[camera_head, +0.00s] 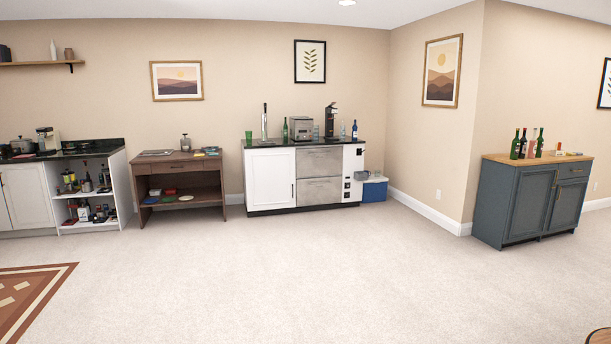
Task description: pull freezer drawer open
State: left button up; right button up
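Two stainless steel drawers, an upper one (319,161) and a lower one (319,191), are stacked in the white bar cabinet (270,179) against the far wall. Both look closed, with their fronts flush. I cannot tell from here which of them is the freezer drawer. The cabinet stands well away across the carpet. Neither of my grippers is in view.
The carpet (300,270) between me and the cabinet is clear. A brown wooden desk (180,183) stands left of the cabinet, and a blue cooler (374,191) stands on the floor at its right. A dark blue-grey cabinet (529,207) with bottles is at the right.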

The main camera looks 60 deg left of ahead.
aim_at(312, 190)
jog(key=u, duration=1.4)
